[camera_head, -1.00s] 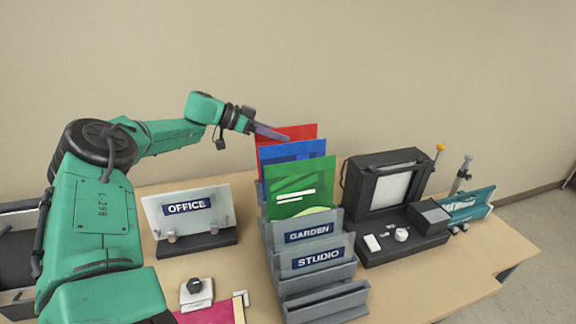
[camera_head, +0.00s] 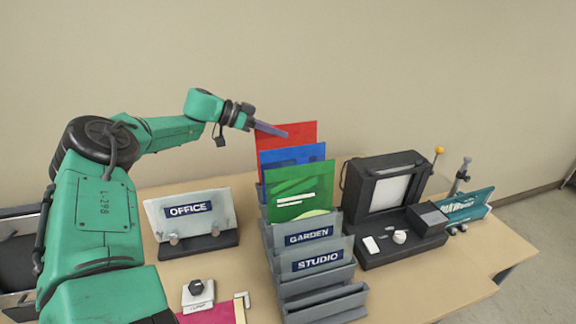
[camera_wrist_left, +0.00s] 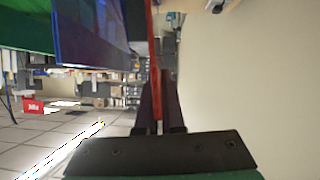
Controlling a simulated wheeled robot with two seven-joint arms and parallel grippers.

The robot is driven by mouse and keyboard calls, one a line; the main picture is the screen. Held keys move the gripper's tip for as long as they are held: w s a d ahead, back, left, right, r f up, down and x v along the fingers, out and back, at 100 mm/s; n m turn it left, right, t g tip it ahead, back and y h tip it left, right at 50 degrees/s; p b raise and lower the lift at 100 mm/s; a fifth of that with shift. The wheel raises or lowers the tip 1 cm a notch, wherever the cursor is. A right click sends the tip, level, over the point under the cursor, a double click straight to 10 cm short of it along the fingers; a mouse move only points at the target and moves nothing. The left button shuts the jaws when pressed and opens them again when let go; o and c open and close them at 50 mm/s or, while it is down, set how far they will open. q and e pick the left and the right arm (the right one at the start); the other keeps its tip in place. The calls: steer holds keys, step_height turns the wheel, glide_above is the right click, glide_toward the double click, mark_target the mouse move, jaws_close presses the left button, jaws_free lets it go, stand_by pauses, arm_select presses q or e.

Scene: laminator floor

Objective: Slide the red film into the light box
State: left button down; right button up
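The red film (camera_head: 300,137) stands upright at the back of a grey rack (camera_head: 325,300), behind a blue film (camera_head: 290,155) and a green film (camera_head: 300,190). My left gripper (camera_head: 272,131) reaches its upper left edge from the left. In the left wrist view the red film (camera_wrist_left: 155,60) shows edge-on between the two dark fingers (camera_wrist_left: 159,105), which are shut on it. Its lower part is hidden behind the other films. The black light box (camera_head: 385,160) with a pale screen (camera_head: 390,191) stands right of the rack. My right gripper is out of view.
An OFFICE sign (camera_head: 190,215) stands left of the rack. GARDEN and STUDIO labels are on the rack's front. Above the films is free room up to the wall.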

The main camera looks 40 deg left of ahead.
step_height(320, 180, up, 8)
steer(key=p, duration=0.7)
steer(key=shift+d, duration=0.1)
